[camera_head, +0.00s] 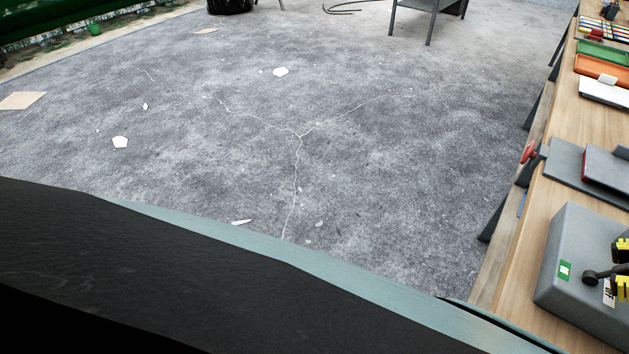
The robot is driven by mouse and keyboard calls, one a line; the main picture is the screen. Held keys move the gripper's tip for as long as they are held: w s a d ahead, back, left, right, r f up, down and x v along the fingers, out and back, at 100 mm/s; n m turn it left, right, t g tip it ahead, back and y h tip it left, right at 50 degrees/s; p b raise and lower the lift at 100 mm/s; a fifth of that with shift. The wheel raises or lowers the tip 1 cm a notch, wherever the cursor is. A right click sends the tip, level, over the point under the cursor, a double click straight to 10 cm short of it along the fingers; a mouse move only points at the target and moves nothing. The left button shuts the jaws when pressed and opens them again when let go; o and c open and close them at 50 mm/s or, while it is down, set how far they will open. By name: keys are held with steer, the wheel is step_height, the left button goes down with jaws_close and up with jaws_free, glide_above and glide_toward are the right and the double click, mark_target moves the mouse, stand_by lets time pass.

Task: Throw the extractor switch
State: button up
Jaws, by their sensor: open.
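A grey switch box (575,255) sits on the wooden workbench (505,262) at the lower right. A dark lever with a round black end (590,278) crosses its face and runs out of the picture to the right. A green label (564,270) is left of the lever end, and a white label (609,293) with dark marks is just below the lever. Yellow-and-black striped parts (622,249) show above and below the lever at the picture's edge. The lever's far end and the box's right side are cut off. My gripper is not seen.
A large dark surface with a pale teal rim (215,225) fills the lower left. A red-handled clamp (528,152) juts from the bench edge. Grey plates (575,165) and coloured trays (600,68) lie farther along. The cracked grey floor (380,170) is mostly open, with scattered white scraps.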

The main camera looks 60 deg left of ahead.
step_height(320, 180, up, 10)
steer(key=shift+f, duration=0.1)
stand_by(0.4)
steer(key=shift+o, duration=0.2)
